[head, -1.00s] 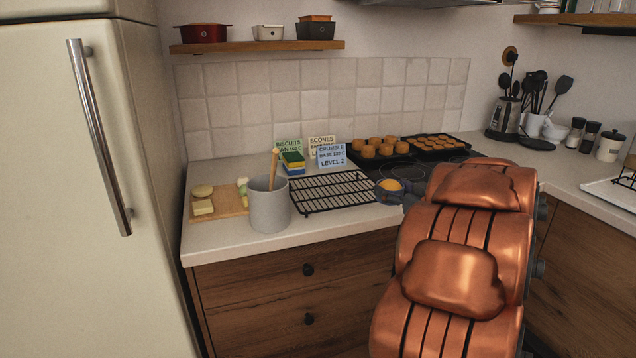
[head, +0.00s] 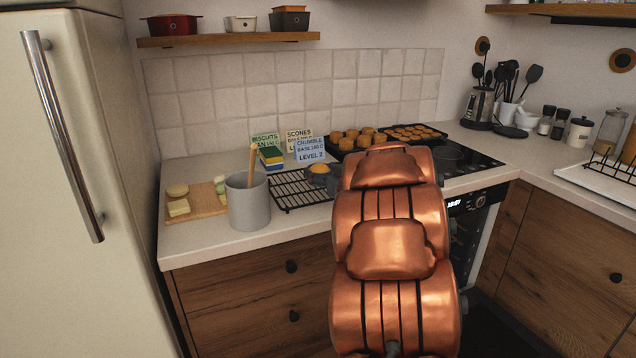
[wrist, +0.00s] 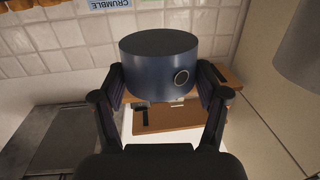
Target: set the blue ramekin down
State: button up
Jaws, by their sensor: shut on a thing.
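My gripper (wrist: 160,82) is shut on the blue ramekin (wrist: 158,62), with one finger on each side of it in the wrist view. The ramekin is dark blue with a round dark mark on its side. My copper-coloured arm hides much of the gripper and the rack's right end. I cannot tell whether the ramekin touches the rack.
A grey crock (head: 248,207) with a wooden handle stands left of the rack. Cards, including a blue crumble card (head: 310,150), and a sponge stack (head: 271,157) stand behind. A wooden board (head: 205,203) lies at left. Baked goods on dark trays (head: 425,136) are at back right.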

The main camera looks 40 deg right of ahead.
jog(key=shift+w+a+f, duration=0.1)
jog(key=shift+w+a, duration=0.05)
jog(key=shift+w, duration=0.4)
jog(key=shift+w+a+f, duration=0.1)
jog(key=shift+w, duration=0.4)
jog(key=shift+f, duration=1.65)
jog(key=shift+f, duration=0.2)
jog(key=o, duration=1.2)
jog(key=shift+o, duration=0.2)
jog(key=shift+r, duration=0.25)
jog(key=v, duration=1.2)
